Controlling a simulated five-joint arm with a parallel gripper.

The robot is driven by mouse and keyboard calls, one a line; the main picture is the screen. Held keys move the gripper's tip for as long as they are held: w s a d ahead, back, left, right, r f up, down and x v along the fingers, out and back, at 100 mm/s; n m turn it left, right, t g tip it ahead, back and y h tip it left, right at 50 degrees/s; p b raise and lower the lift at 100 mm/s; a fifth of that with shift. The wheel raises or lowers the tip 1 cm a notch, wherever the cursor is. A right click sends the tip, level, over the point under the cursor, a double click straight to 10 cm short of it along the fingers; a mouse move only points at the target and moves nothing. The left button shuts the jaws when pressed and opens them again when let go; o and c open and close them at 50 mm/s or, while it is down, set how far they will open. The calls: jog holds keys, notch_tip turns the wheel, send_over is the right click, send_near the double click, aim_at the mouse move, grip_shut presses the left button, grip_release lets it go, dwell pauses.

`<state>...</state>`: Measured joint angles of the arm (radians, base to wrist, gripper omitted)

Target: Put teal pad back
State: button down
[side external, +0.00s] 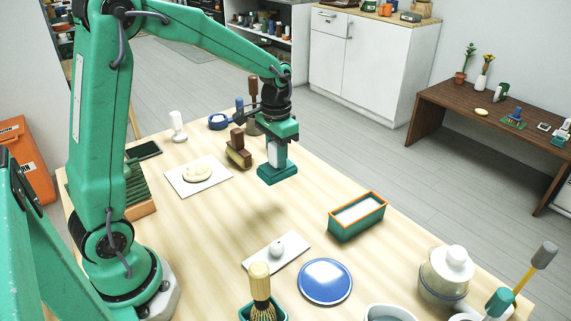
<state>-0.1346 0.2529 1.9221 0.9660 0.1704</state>
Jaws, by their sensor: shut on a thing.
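The teal pad (277,175) is a flat teal block under a pale upright part. It hangs level beneath my gripper (275,146), which is shut on it. A soft shadow on the wood below suggests the pad is held above the table. The fingertips partly hide the pale part. A teal open box with an orange rim (344,228) and a white inside stands to the right and nearer the camera, apart from the pad.
A brown-handled block (238,157) stands close left of my gripper. A white board with a pale round piece (197,174) lies left. A small white board (262,257), blue plate (325,282), brush (260,287) and lidded jar (447,277) are in front. The table middle is clear.

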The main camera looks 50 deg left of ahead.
jog(key=s+d, duration=0.2)
jog(key=s, duration=1.3)
jog(key=shift+r, duration=0.3)
jog(key=a+f, duration=0.7)
jog(key=a, duration=0.4)
jog(key=shift+a, duration=0.25)
jog(key=shift+w+f, duration=0.1)
jog(key=shift+f, duration=1.75)
jog(key=shift+f, duration=0.25)
jog(key=c, duration=1.1)
grip_release()
jog(key=shift+o, duration=0.2)
